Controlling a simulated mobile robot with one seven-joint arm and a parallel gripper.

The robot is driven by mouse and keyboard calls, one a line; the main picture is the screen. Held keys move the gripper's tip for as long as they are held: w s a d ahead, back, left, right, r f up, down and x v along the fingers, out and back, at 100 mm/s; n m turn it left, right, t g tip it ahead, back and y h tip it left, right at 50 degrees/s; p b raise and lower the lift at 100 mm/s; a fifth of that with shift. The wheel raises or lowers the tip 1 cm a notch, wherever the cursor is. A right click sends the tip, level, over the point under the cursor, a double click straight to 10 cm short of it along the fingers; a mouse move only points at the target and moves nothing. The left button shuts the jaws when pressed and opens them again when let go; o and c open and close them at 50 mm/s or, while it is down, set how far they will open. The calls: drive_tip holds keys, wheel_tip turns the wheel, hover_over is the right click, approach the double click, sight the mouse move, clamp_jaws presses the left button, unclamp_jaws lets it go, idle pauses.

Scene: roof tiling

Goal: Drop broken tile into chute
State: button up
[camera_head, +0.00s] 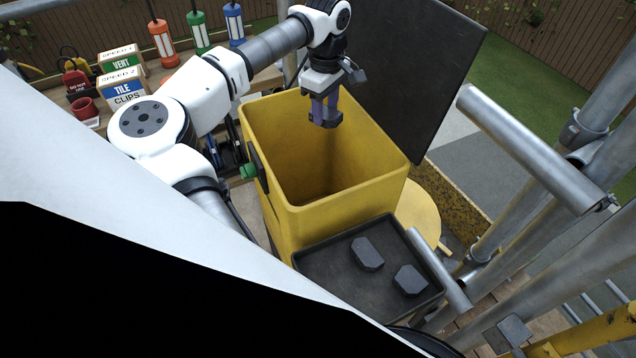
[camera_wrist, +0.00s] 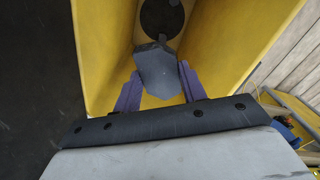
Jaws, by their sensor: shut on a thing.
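The yellow chute (camera_head: 335,222) is an open-topped box in the middle of the head view. My gripper (camera_head: 325,112) points down over the chute's opening, towards its back edge. In the wrist view, its two purple fingers (camera_wrist: 160,88) are shut on a grey broken tile (camera_wrist: 156,68) with angular edges. The tile hangs over the chute's inside, where a dark round hole (camera_wrist: 163,17) shows beyond it. In the head view the held tile is small and dark at the fingertips. I cannot tell exactly how far it is below the rim.
A black tray (camera_head: 322,277) in front of the chute holds two dark pieces (camera_head: 367,253). A large dark panel (camera_head: 405,70) stands behind the chute. Scaffold tubes (camera_head: 530,150) fill the right side. Boxes (camera_head: 125,90) and coloured cartridges (camera_head: 198,32) stand at back left.

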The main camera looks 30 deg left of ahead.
drive_tip(key=shift+f+b, duration=0.9)
drive_tip(key=shift+f, duration=0.95)
drive_tip(key=o, duration=1.2)
drive_tip(key=shift+r, duration=0.1)
wheel_tip(320, 180, up, 14)
drive_tip(key=shift+f+b, duration=0.1)
drive_tip(key=shift+b, duration=0.55)
